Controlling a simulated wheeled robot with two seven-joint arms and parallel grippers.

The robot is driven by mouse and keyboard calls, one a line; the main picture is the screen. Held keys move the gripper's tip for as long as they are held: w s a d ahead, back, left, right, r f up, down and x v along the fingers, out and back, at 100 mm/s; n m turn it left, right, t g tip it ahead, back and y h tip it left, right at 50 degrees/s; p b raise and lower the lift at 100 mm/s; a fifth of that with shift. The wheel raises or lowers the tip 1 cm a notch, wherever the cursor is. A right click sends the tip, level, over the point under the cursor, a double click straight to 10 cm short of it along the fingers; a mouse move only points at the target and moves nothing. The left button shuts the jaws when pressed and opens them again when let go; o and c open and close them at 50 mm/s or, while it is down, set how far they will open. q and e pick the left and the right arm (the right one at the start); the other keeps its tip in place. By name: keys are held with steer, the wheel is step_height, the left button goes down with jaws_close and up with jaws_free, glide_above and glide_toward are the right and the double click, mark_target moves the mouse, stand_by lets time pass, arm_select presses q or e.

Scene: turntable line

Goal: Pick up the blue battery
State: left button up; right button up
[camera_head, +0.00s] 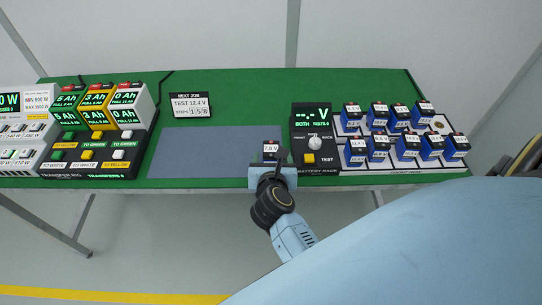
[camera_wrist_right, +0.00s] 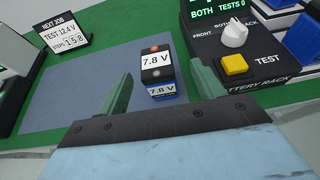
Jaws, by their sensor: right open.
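A blue battery with a black top and a "7.8 V" label stands on the grey mat, at the mat's front right corner in the head view (camera_head: 271,147). In the right wrist view the same blue battery (camera_wrist_right: 160,80) stands upright beyond and between my fingers. My right gripper (camera_head: 270,166) is open; in the right wrist view its two green fingers (camera_wrist_right: 163,80) are spread, with the battery apart from both. In the head view the gripper hides the battery's lower part. My left gripper is not in view.
The battery rack (camera_head: 380,168) at the right holds several blue batteries. Its tester (camera_head: 311,117), with a white knob and yellow button, stands close right of the gripper. A "NEXT JOB" sign (camera_head: 189,106) stands behind the grey mat (camera_head: 200,152), otherwise clear. The transfer rig (camera_head: 90,172) is at left.

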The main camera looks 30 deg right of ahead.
mark_target(271, 147)
steer(key=x, duration=0.7)
steer(key=shift+w+a+f+b, duration=0.15)
steer(key=shift+w+b, duration=0.1)
steer(key=shift+b, duration=0.15)
steer(key=shift+c, duration=0.2)
steer(key=c, duration=1.2)
